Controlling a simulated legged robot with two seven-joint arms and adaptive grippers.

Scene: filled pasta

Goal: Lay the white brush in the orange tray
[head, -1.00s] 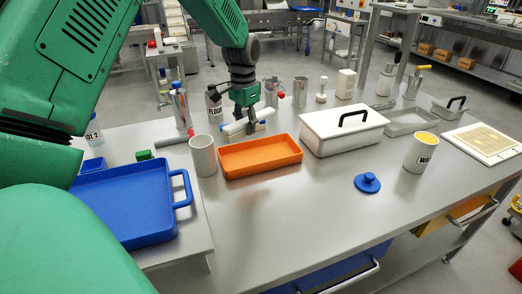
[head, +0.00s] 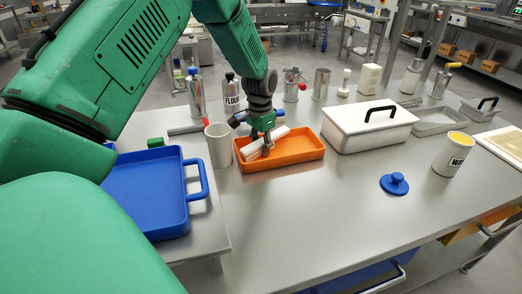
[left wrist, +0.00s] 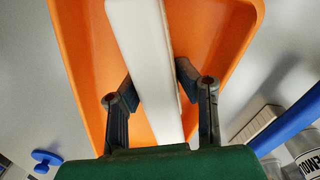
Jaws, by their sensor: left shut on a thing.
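The white brush (head: 253,149) is a long pale bar, and it is within the outline of the orange tray (head: 302,155), towards the tray's left part. My left gripper (head: 267,146) points down over the tray and is shut on the brush. In the left wrist view the white brush (left wrist: 145,65) runs lengthwise between the two fingers (left wrist: 154,82), with the orange tray (left wrist: 80,45) below it. A thin tan strip shows along one side of the brush. I cannot tell whether the brush touches the tray floor. My right gripper is not in view.
A grey-white cylinder (head: 219,146) stands close left of the tray. A white lidded box (head: 367,126) stands to the right. A blue tray (head: 145,195) is at left.

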